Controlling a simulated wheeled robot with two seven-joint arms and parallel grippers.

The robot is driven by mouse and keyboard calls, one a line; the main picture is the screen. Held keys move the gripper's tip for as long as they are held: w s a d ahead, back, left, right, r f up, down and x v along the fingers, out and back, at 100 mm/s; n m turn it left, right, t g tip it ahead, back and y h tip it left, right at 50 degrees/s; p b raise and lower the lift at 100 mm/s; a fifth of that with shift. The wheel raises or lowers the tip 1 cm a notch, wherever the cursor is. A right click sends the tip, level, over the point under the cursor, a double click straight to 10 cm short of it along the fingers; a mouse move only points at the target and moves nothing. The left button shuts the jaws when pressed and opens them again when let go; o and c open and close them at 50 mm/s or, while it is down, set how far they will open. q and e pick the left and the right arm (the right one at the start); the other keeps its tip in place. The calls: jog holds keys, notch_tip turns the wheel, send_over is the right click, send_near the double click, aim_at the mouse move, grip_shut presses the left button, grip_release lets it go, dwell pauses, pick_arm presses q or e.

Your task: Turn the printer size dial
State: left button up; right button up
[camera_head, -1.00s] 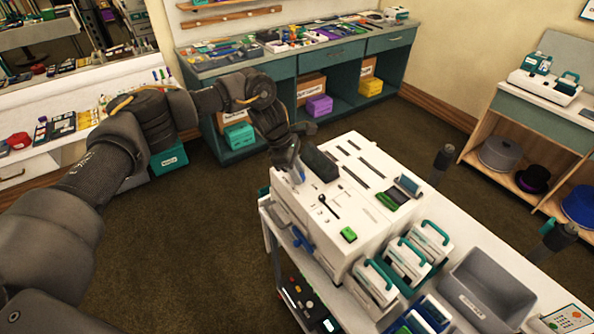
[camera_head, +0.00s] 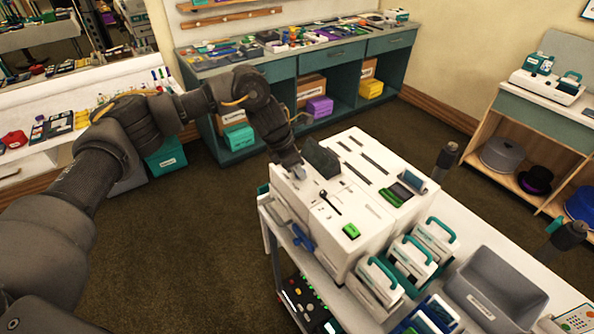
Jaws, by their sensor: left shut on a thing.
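The white printer (camera_head: 345,215) stands on the cart at the centre, with a black lever (camera_head: 328,201) and a green button (camera_head: 351,231) on its top. My left gripper (camera_head: 296,172) reaches down from the left to the far left corner of the printer's top. It is shut on the size dial, which is small and mostly hidden by the fingers. A dark upright block (camera_head: 321,158) stands just right of the gripper. My right gripper does not show.
Several white units with teal handles (camera_head: 410,258) and a grey bin (camera_head: 495,285) fill the cart's near right side. A teal bench (camera_head: 345,60) stands behind; open floor lies left.

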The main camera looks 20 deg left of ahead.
pick_arm(q)
jog(key=shift+s+d+n+t+y+b, duration=0.1)
jog(key=shift+n+t+y+b, duration=0.25)
jog(key=shift+n, duration=1.05)
jog(key=o, duration=1)
jog(key=shift+r, duration=0.25)
jog(key=shift+b+v, duration=1.3)
jog(key=shift+v, duration=3.85)
